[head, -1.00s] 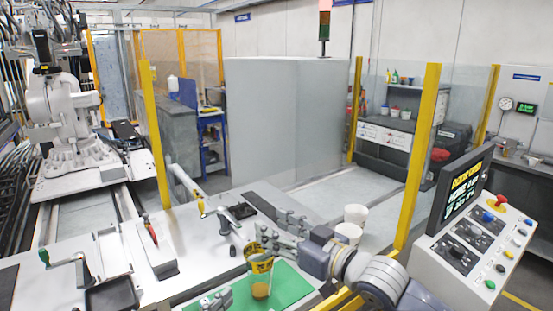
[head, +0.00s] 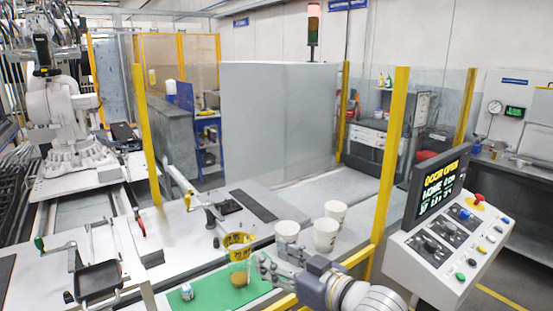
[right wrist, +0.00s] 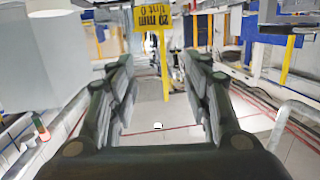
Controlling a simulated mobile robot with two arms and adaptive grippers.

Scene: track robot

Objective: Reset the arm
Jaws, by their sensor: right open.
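The white industrial robot arm (head: 62,105) stands on its rail at the far left of the head view. The sloped control panel (head: 450,240) is at the right, with several coloured buttons, including a red mushroom button (head: 479,197) on a yellow base. Its screen (head: 437,190) reads "DOOR OPEN" at the top. My right gripper (head: 265,266) is low in the middle of the head view, near a clear cup with a yellow band (head: 238,260). In the right wrist view, the right gripper (right wrist: 163,80) is open with nothing between its fingers. My left gripper is not visible.
Several white cups, one of them here (head: 326,235), stand behind my right gripper. Yellow posts (head: 391,170) stand between the bench and the panel. A yellow sign (right wrist: 153,16) shows in the right wrist view.

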